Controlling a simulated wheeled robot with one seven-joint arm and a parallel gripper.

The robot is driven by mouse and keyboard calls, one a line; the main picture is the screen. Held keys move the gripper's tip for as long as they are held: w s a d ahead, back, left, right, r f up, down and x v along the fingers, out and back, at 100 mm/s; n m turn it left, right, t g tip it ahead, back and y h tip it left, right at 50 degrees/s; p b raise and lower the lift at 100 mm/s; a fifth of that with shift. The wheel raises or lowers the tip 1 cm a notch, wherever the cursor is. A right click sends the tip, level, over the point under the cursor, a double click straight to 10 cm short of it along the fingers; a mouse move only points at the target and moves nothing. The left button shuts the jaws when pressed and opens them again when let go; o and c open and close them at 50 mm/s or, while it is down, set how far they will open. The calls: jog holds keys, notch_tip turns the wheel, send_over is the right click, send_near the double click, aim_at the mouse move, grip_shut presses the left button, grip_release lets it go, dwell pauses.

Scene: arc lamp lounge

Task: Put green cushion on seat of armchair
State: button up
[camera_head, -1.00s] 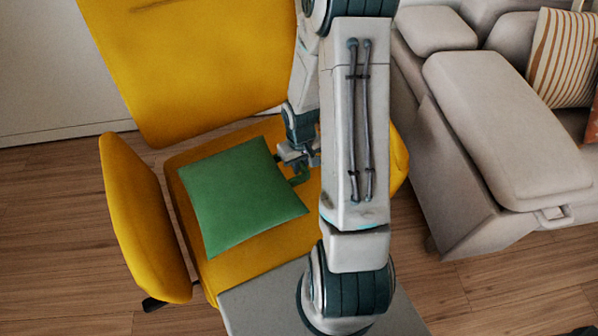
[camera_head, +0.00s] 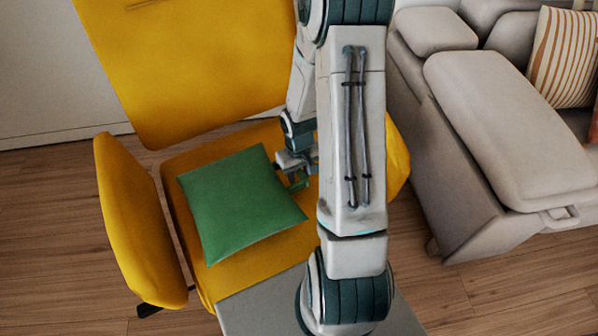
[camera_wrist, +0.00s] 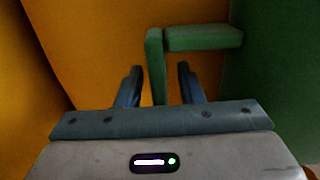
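The green cushion (camera_head: 240,203) lies on the yellow seat (camera_head: 183,165) of the armchair (camera_head: 190,60), near its front and left armrest. A green handle (camera_head: 301,181) sticks out from the cushion's right side. My gripper (camera_head: 301,170) is low over the seat at that handle. In the wrist view my gripper (camera_wrist: 159,75) has its two fingers apart, with the handle's upright part (camera_wrist: 155,62) between them and a gap on each side. The cushion's side (camera_wrist: 275,75) fills the right of that view. My arm hides part of the seat's right side.
The armchair's left armrest (camera_head: 137,220) rises beside the cushion. A beige sofa (camera_head: 510,130) with a striped pillow (camera_head: 565,57) stands to the right. Wooden floor (camera_head: 60,230) is clear at the left.

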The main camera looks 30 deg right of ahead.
notch_tip(320, 180, up, 12)
jog(key=p, duration=0.4)
jog(key=shift+r, duration=0.25)
jog(key=s+a+r, duration=0.4)
jog(key=s+r, duration=0.2)
jog(key=r, duration=0.2)
jog(key=s+a+r+t, duration=0.1)
jog(key=s+a+r, duration=0.4)
jog(key=r, duration=0.3)
jog(key=shift+s, duration=0.7)
jog(key=shift+a, duration=0.1)
jog(key=shift+a, duration=0.1)
jog(key=shift+s, duration=0.1)
